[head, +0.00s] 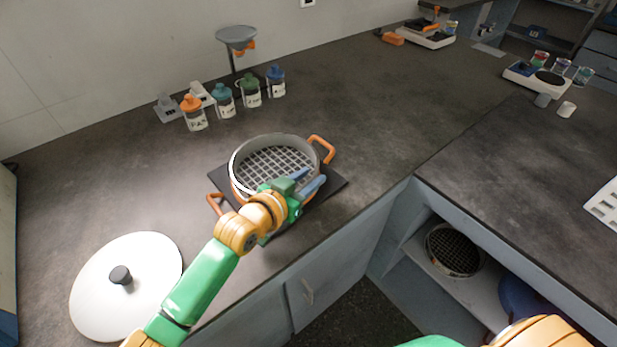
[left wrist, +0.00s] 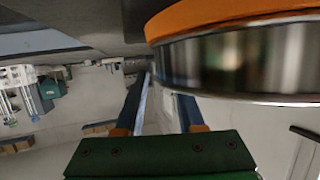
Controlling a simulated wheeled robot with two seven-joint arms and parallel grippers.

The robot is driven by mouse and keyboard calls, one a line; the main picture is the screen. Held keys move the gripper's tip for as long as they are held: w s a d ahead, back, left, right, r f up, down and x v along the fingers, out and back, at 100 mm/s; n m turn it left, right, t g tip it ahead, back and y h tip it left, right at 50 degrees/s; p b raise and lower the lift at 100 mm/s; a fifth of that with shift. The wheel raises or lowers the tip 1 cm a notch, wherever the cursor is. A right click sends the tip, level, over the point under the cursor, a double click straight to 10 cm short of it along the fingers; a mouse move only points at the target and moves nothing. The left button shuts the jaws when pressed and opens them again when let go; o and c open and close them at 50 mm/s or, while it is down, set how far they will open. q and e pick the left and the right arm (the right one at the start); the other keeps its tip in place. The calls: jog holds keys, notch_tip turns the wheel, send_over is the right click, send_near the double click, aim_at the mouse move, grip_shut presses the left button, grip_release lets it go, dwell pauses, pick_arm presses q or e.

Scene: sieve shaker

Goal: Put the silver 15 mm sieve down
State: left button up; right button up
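The silver sieve (head: 272,143), with a coarse square grid, sits level on or just above an orange ring with two orange handles (head: 322,148). I cannot tell whether it touches the ring. My left gripper (head: 306,180) is at its near right rim, and one blue finger shows over the grid. In the left wrist view, the shiny sieve wall (left wrist: 240,62) and the orange band (left wrist: 230,14) fill the upper right. The fingers of my left gripper (left wrist: 161,85) stand apart, the right one partly hidden by the wall. My right gripper is not in view.
A dark plate (head: 325,194) lies beneath the orange ring. A white lid (head: 100,292) lies at front left. Jars with coloured caps (head: 250,92) stand behind. A darker-mesh sieve (head: 455,252) is on the shelf below the right counter. The counter right of the stack is clear.

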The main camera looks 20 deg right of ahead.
pick_arm(q)
jog(key=p+v, duration=0.1)
jog(key=v, duration=1.1)
jog(key=shift+p, duration=0.35)
